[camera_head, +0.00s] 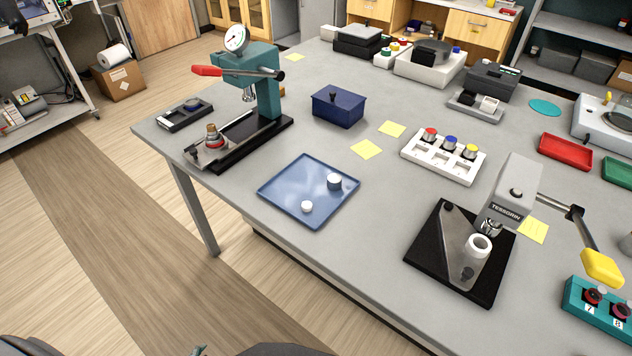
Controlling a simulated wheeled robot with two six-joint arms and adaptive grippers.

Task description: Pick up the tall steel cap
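A blue square tray (285,187) lies near the table's front edge. On its right side stands a grey, steel-looking cylindrical cap (334,182), the taller of two pieces there. A smaller, lower white cap (307,207) sits on the tray nearer the front, apart from it. Neither piece is touched by anything but the tray. Neither of my grippers shows in the head view.
A teal press with a red handle (207,71) stands left on a black base. A grey press (511,193) on a black base stands right, with a yellow-ended lever (602,267). A dark blue box (338,107) and a white rack (443,157) stand behind the tray.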

